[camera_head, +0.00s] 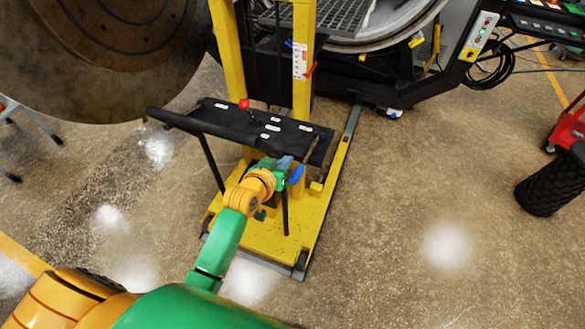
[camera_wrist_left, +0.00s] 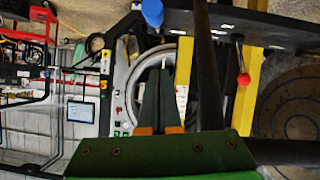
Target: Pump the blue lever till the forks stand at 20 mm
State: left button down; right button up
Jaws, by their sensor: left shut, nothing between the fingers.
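The blue lever's grip (camera_head: 297,174) shows just right of my left gripper (camera_head: 280,164), in front of the yellow lift truck (camera_head: 270,235). In the left wrist view the blue grip (camera_wrist_left: 152,12) is at the top edge, above and left of the fingertips (camera_wrist_left: 163,64). The fingers are shut together with nothing between them. They look close to the lever but not around it; I cannot tell whether they touch. The forks are not clearly visible behind the mast (camera_head: 300,60), and no height reading can be made out. My right gripper is not in view.
A black panel (camera_head: 215,114) with a red-knobbed lever (camera_head: 244,104) crosses the truck above my gripper. A large round door (camera_head: 110,50) hangs at the upper left. The furnace (camera_head: 390,25) stands behind the mast.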

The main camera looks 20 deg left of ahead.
aim_at(292, 174)
pick_arm(q)
jog(key=w+f, duration=0.2)
jog(key=f, duration=0.1)
jog(key=w+d+f, duration=0.1)
jog(key=shift+f, duration=0.15)
jog(key=shift+s+f+b, duration=0.3)
jog(key=shift+f, duration=0.35)
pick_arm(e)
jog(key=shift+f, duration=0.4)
